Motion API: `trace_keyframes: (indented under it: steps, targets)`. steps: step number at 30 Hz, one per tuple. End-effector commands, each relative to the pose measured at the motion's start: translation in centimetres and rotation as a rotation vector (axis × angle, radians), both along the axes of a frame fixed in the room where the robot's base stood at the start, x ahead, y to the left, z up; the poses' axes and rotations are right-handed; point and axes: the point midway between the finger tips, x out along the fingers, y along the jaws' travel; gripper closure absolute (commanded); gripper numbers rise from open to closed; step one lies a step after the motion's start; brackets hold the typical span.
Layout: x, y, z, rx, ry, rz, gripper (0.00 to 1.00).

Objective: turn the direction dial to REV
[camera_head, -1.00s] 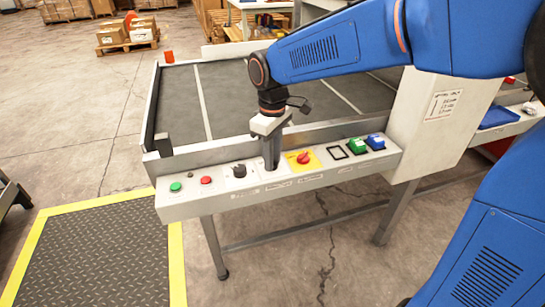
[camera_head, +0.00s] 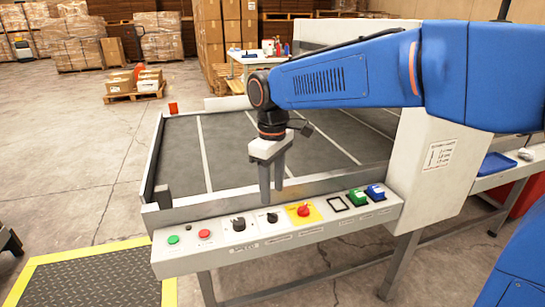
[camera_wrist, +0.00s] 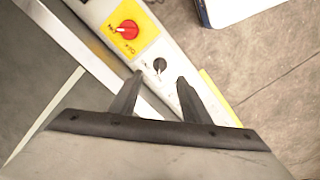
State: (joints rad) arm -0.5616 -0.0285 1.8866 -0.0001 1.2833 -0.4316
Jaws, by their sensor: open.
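A small black dial (camera_head: 270,216) sits on the sloped white control panel (camera_head: 222,258), between a larger black knob and a red knob. It fits the direction dial, but its lettering is too small to read. It also shows in the wrist view (camera_wrist: 160,65), with a pale mark on it; I cannot tell which setting it points to. My gripper (camera_head: 272,197) points down just above and behind the dial, apart from it. In the wrist view the two fingertips (camera_wrist: 160,79) are spread with nothing between them, and the dial lies just beyond them.
The larger black knob (camera_head: 238,224), red button (camera_head: 204,233) and green button (camera_head: 173,239) stand left of the dial. The conveyor (camera_head: 180,150) lies behind.

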Motion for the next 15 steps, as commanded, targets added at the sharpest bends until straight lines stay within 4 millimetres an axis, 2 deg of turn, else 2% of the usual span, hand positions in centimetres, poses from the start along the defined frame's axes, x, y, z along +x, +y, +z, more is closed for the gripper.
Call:
trace_keyframes:
  steps: [3, 9, 15]
  targets:
    - [0.1, 0.0, 2.5, 0.002, -0.002, 0.0, 0.57]
    - [0.0, 0.0, 6.3, 0.002, -0.002, 0.0, 0.57]
    - [0.0, 0.0, 8.7, 0.0, -0.001, 0.0, 0.57]
